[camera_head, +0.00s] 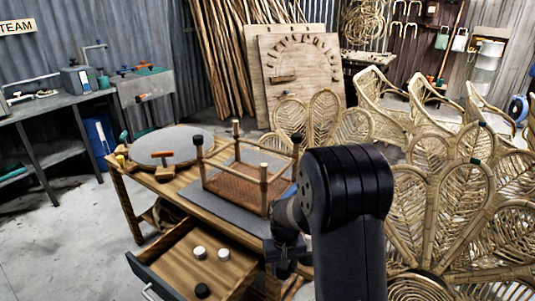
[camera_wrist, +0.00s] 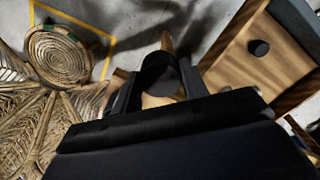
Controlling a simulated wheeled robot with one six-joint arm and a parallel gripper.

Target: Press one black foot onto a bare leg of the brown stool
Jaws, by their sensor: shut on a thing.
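The brown stool (camera_head: 236,185) lies upside down on a grey mat with its legs pointing up. Its front right leg (camera_head: 263,172) ends in a bare pale tip. My gripper (camera_wrist: 160,92) is shut on a black foot (camera_wrist: 160,68) in the wrist view. In the head view my gripper (camera_head: 284,262) hangs low beside the table's front right, below the stool, and the held foot cannot be made out there.
An open drawer (camera_head: 170,268) holds two white feet (camera_head: 211,253) and a black foot (camera_head: 202,290); a black foot in it shows in the wrist view (camera_wrist: 259,47). A round grey-topped piece (camera_head: 170,144) and a clamp (camera_head: 163,160) are left of the stool. Rattan chairs (camera_head: 440,190) crowd the right.

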